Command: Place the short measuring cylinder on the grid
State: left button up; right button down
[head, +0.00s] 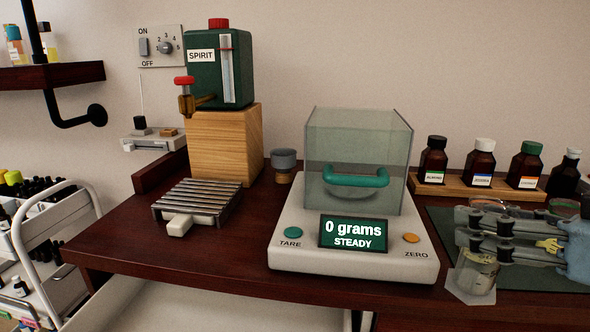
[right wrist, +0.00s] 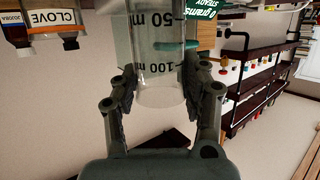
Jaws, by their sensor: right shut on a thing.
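The short measuring cylinder (head: 471,281) is clear and low at the right of the head view, partly hidden by my right gripper (head: 468,238). In the right wrist view the cylinder (right wrist: 157,60) stands between the two fingers of that gripper (right wrist: 157,95), with 50 and 100 marks showing. The gripper is shut on it. The grid (head: 200,197) is a set of metal slats with a pale front tab, at the left of the table and bare, well apart from the cylinder. My left gripper is not in view.
A scale (head: 290,257) with a clear box (head: 345,140) stands between the cylinder and the grid, reading 0 grams. A green spirit tank (head: 205,80) on a wooden block (head: 225,135) has its tap above the grid. Several bottles (head: 481,165) stand on a rack at the back right.

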aim_at(199, 193)
jog(key=j, duration=0.55)
jog(key=k+j+z, duration=0.15)
jog(key=j, duration=1)
